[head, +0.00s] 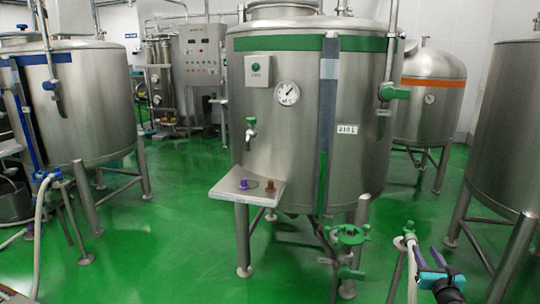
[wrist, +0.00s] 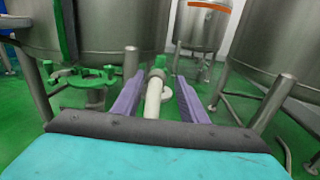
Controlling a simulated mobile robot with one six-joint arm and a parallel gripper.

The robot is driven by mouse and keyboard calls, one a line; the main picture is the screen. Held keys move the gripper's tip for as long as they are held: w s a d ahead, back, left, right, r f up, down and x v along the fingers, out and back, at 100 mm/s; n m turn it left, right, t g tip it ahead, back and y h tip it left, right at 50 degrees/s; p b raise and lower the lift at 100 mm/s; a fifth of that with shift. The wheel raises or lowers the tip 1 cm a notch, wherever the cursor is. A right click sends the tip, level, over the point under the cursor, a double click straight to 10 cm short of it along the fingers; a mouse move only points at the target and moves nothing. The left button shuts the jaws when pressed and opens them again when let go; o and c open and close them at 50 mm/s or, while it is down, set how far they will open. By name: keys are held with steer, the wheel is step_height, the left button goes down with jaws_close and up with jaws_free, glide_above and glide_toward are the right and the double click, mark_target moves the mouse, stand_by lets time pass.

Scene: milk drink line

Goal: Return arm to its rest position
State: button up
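My gripper (head: 412,250) is at the lower right of the head view, in front of and to the right of the big central tank. Its purple fingers also show in the wrist view (wrist: 159,95), spread apart. A white hose end with a green tip (wrist: 156,88) appears between the fingers in the wrist view, with gaps on both sides. The same hose (head: 411,270) stands upright beside the fingers in the head view. I cannot tell how far it is from them in depth. No object is clamped.
The central steel tank (head: 290,140) has a small shelf (head: 235,190) with a purple and a brown piece on it. A green valve (head: 350,236) sits low near my gripper. Tanks stand at left (head: 75,110) and right (head: 508,130). Green floor (head: 180,240) is open at front left.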

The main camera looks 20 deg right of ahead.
steer(key=w+a+f+n+y+p, duration=0.2)
steer(key=w+a+f+n+y, duration=0.15)
steer(key=w+a, duration=0.65)
steer(key=w+a+f+n+y+p, duration=0.3)
steer(key=w+a, duration=0.4)
steer(key=a, duration=0.6)
steer(key=a+f+n+g+y+p, duration=0.2)
steer(key=a+f+n+y, duration=0.3)
steer(key=a, duration=0.9)
steer(key=a+f+n+g+y+p, duration=0.25)
steer(key=a+f, duration=0.55)
steer(key=a, duration=0.6)
steer(key=s+a+f+n+g+y+p, duration=0.1)
steer(key=s+a+f+n+g+p, duration=0.1)
steer(key=s+a+f+n+g, duration=0.55)
steer(key=s+a+f+n+g+p, duration=0.25)
steer(key=s+a+n, duration=0.25)
steer(key=s+a, duration=0.5)
steer(key=s+d+f+n+g+h, duration=0.2)
steer(key=s+d+n+g+h, duration=0.1)
steer(key=s+n, duration=0.5)
steer(key=s+d+f+n+g+h, duration=0.2)
steer(key=s+d+n+g+h, duration=0.1)
steer(key=s+d+n, duration=0.3)
steer(key=s+n, duration=0.2)
steer(key=s, duration=0.1)
steer(key=shift+s+d+f, duration=0.15)
steer(key=shift+s, duration=0.25)
